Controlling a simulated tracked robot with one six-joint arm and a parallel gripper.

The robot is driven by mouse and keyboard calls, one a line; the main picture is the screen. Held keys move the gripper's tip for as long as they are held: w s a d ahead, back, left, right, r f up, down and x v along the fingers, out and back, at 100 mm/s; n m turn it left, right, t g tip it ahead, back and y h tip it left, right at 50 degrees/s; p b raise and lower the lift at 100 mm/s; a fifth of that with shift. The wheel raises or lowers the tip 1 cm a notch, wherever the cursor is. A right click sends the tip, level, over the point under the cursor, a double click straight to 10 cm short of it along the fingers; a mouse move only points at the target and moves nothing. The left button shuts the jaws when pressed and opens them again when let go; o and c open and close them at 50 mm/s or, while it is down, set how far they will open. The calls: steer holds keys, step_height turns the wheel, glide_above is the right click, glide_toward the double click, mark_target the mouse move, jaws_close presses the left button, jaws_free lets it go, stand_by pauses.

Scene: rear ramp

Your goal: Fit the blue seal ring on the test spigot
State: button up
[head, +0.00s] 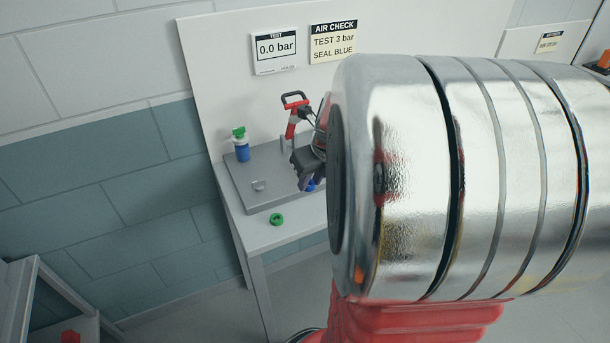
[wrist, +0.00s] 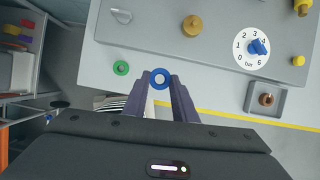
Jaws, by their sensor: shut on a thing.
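The blue seal ring (wrist: 160,78) is held between the fingertips of my gripper (wrist: 161,84) in the wrist view. My gripper is shut on it. In the head view my dark gripper (head: 305,163) is above the bench, with a bit of the blue ring (head: 310,185) showing below it. A round brass fitting (wrist: 192,25), which looks like the test spigot, stands on the grey plate. It is beyond the ring and a little right in the wrist view, apart from it. In the head view my arm and gripper hide that spot.
A green ring (head: 277,219) lies on the bench front. A blue bottle with a green top (head: 241,150) and a red-handled device (head: 292,115) stand behind. A dial with a blue knob (wrist: 258,47) and a small tray holding a brown ring (wrist: 248,98) are at right. The gauge (head: 275,49) reads 0.0 bar.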

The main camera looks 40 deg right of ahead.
steer(key=w+a+f+n+g+y, duration=0.1)
steer(key=w+a+n+y, duration=0.1)
steer(key=n, duration=0.4)
steer(key=w+a+f+n+g+y, duration=0.1)
steer(key=w+a+n, duration=0.4)
steer(key=n, duration=0.1)
steer(key=w+a+f+n+g+y, duration=0.1)
steer(key=w+a+n+y, duration=0.1)
steer(key=w+a+n, duration=0.2)
steer(key=shift+w+a+f+n+y, duration=0.1)
steer(key=shift+w+n+y, duration=0.1)
steer(key=shift+n, duration=0.4)
steer(key=shift+w+a+f+n+y, duration=0.1)
steer(key=shift+w+n, duration=0.05)
steer(key=shift+n, duration=0.45)
steer(key=w+a+f+n+g+h, duration=0.2)
steer(key=w+a+n+g, duration=0.1)
steer(key=a+n, duration=0.4)
steer(key=w+a+f+n+g+h, duration=0.2)
steer(key=a+n, duration=0.6)
steer(key=n, duration=0.5)
steer(key=shift+w+a+f+g+h, duration=0.3)
steer(key=shift+w+f+g, duration=0.1)
steer(key=shift+w, duration=0.2)
